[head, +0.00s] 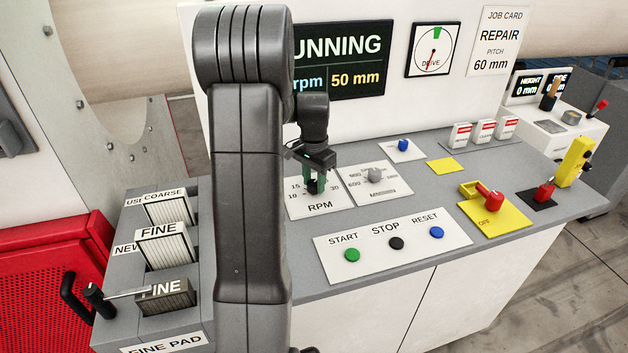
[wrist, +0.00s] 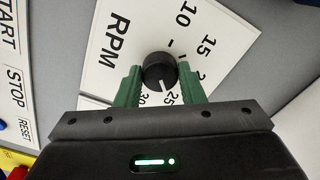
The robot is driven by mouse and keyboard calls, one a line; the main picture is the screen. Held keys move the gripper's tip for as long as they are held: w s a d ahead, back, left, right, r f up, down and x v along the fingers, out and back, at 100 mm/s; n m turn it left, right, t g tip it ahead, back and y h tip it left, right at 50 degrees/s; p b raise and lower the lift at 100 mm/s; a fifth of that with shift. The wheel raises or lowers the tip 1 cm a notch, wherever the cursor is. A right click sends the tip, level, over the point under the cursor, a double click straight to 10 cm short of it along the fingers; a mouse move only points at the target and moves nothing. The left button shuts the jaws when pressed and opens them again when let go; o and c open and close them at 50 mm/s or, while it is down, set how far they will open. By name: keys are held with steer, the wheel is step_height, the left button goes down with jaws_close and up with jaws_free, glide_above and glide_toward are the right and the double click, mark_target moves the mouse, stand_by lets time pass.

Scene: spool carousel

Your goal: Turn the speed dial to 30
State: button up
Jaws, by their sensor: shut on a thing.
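The speed dial is a round black knob (wrist: 158,70) on a white RPM plate (wrist: 118,40), with scale numbers from 10 upward around it. Its white pointer line points toward the 25 mark in the wrist view. The 30 label shows beside the left finger, partly covered. My gripper (wrist: 158,72) has its two green fingers on either side of the knob, shut on it. In the head view my gripper (head: 315,184) stands over the RPM plate (head: 321,207). The display (head: 345,60) reads "UNNING", "rpm" and "50 mm"; the rpm figure is hidden behind my arm.
A second dial plate with a grey knob (head: 375,175) sits just right. The START, STOP and RESET panel (head: 392,262) is in front. A red-handled switch on a yellow plate (head: 497,216) is at the right. Pad slots (head: 160,240) are at the left.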

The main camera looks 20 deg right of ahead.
mark_target(314, 183)
steer(key=m, duration=0.4)
steer(key=shift+r+m, duration=0.1)
steer(key=shift+m, duration=2.1)
steer(key=o, duration=1)
step_height(314, 183, up, 14)
steer(key=shift+f+b, duration=0.1)
steer(key=shift+b, duration=0.4)
steer(key=shift+f, duration=0.1)
step_height(314, 183, down, 14)
steer(key=shift+r+p, duration=0.1)
steer(key=shift+p, duration=0.35)
